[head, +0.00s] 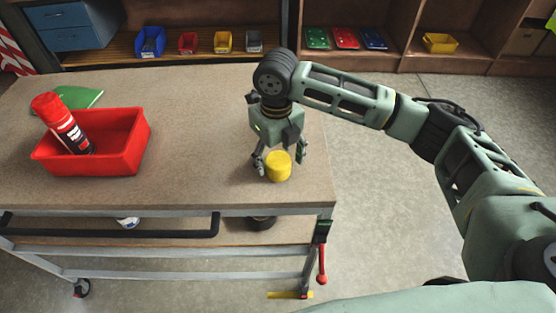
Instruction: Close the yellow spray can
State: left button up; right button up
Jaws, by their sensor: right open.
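A short yellow cylinder (278,170), which looks like a spray can cap, stands upright on the table near its right front corner. My right gripper (280,158) is open and points down over the yellow cylinder. One finger is to its left and one to its right; whether either touches it I cannot tell. No yellow spray can body shows. A spray can with a red cap and a red and black body (66,127) leans in a red bin (122,147) at the left. My left gripper is not in view.
A green flat item (78,97) lies behind the red bin on the table (195,125). The table's middle is clear. Its right edge is close to my right gripper. Shelves behind hold small coloured bins, including a yellow one (440,43).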

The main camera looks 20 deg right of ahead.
jog(key=shift+f, duration=0.95)
jog(key=shift+c, duration=0.7)
jog(key=c, duration=0.7)
